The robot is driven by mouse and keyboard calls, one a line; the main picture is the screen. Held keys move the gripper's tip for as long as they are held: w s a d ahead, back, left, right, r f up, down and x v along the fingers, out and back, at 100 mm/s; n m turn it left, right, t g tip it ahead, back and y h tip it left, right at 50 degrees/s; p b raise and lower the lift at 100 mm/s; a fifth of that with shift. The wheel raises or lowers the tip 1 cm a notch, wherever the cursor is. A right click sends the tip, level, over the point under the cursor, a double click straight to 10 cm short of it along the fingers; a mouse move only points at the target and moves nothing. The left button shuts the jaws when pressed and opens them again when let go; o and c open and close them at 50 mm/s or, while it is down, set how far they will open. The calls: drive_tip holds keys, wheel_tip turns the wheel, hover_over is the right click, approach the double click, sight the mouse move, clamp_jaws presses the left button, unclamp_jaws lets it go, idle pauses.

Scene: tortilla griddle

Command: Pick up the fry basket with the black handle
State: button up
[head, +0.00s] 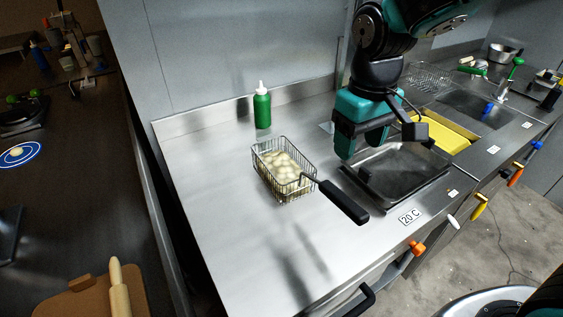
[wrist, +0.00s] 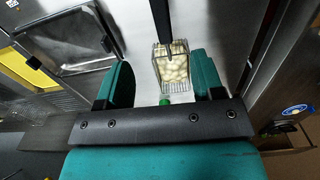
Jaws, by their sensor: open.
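The fry basket (head: 283,170) is a wire basket filled with pale pieces. It stands on the steel counter, left of the sink in the head view. Its black handle (head: 343,200) points toward the lower right, toward the counter's front. My gripper (head: 358,150) hangs to the right of the basket, above the counter and near the sink basin. In the wrist view, the basket (wrist: 172,66) shows between the two teal fingers of my gripper (wrist: 165,82), with its handle (wrist: 161,20) running up out of the picture. The gripper is open and empty, apart from the basket.
A green bottle (head: 262,108) stands behind the basket near the wall. A steel basin (head: 402,172) and a yellow tray (head: 447,137) lie to the right. The counter (head: 235,215) left and front of the basket is bare.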

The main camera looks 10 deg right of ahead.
drive_tip(key=p, duration=0.2)
hover_over(343, 197)
drive_tip(key=f, duration=0.6)
drive_tip(key=s+f, duration=0.1)
drive_tip(key=f, duration=0.3)
drive_tip(key=shift+d, duration=0.1)
drive_tip(key=shift+w+f+p, duration=0.25)
drive_tip(key=shift+f+p, duration=0.25)
drive_tip(key=shift+f, duration=0.95)
drive_tip(key=shift+w+f+p, duration=0.2)
drive_tip(key=shift+f+p, duration=0.25)
drive_tip(key=shift+f, duration=0.95)
clamp_jaws()
drive_tip(key=shift+r, duration=0.1)
wheel_tip(343, 197, up, 20)
drive_tip(key=b, duration=0.3)
